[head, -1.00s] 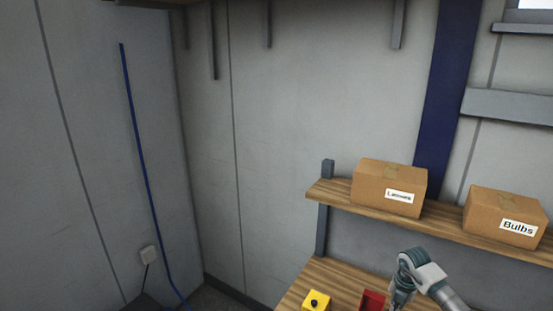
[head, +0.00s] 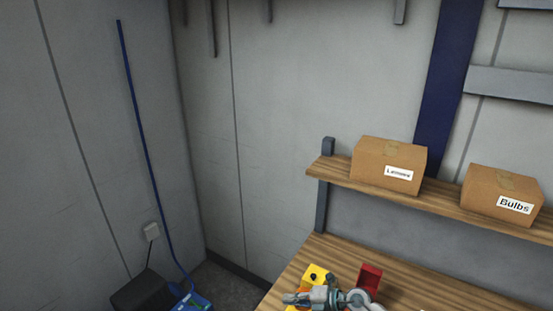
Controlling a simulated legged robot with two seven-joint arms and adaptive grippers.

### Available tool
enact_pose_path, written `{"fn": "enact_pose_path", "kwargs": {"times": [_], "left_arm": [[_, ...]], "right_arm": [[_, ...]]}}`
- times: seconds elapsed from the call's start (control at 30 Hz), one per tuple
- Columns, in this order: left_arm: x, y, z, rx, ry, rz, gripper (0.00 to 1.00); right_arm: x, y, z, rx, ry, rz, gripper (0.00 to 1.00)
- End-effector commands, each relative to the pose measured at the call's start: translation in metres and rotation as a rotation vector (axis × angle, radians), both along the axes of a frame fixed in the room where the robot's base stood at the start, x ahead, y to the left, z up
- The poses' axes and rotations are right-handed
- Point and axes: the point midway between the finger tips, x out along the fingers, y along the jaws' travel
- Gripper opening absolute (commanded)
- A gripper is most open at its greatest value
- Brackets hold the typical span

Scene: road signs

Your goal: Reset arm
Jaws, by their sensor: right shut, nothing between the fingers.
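My right gripper (head: 298,298) is low in the head view, over the left part of the wooden workbench (head: 400,275). Its fingers point left and are shut, with nothing seen between them. The gripper and wrist partly cover a yellow object (head: 317,273) with a black knob on top. A red object (head: 370,275) shows just behind the wrist. I cannot tell whether the gripper touches either one. My left gripper is not in view.
A wooden shelf (head: 330,173) above the bench holds a cardboard box labelled Lenses (head: 385,160) and another labelled Bulbs (head: 500,195). A black box (head: 140,293) and a blue item (head: 190,302) stand at lower left.

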Motion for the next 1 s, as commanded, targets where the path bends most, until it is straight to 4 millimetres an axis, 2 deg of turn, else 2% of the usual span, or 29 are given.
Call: {"fn": "enact_pose_path", "kwargs": {"times": [0.03,0.1,0.17,0.2,0.27,0.37,0.43,0.53,0.6,0.7,0.83,1.0], "left_arm": [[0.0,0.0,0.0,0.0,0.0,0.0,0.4],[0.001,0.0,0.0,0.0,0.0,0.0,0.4],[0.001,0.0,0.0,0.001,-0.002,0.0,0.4],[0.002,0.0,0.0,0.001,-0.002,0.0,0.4],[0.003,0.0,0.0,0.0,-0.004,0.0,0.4],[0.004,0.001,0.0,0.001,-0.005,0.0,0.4],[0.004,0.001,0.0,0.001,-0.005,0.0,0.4],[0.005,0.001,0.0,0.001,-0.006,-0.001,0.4],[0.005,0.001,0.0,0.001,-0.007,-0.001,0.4],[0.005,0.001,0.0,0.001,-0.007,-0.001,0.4],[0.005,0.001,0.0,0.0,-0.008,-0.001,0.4],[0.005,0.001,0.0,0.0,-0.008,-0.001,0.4]], "right_arm": [[-0.016,0.028,0.014,0.198,-0.006,-0.044,0.0],[-0.023,0.039,0.042,0.455,-0.006,-0.17,0.0],[-0.025,0.031,0.058,0.645,0.022,-0.318,0.0],[-0.025,0.018,0.063,0.755,0.055,-0.436,0.0],[-0.025,-0.01,0.058,0.887,0.126,-0.632,0.0],[-0.036,-0.066,0.019,1.014,0.295,-0.994,0.0],[-0.058,-0.102,-0.023,1.03,0.443,-1.243,0.0],[-0.103,-0.137,-0.082,0.969,0.655,-1.527,0.0],[-0.139,-0.151,-0.115,0.898,0.79,-1.672,0.0],[-0.185,-0.162,-0.146,0.795,0.944,-1.809,0.0],[-0.236,-0.167,-0.171,0.668,1.103,-1.92,0.0],[-0.295,-0.169,-0.189,0.511,1.275,-2.009,0.0]]}}
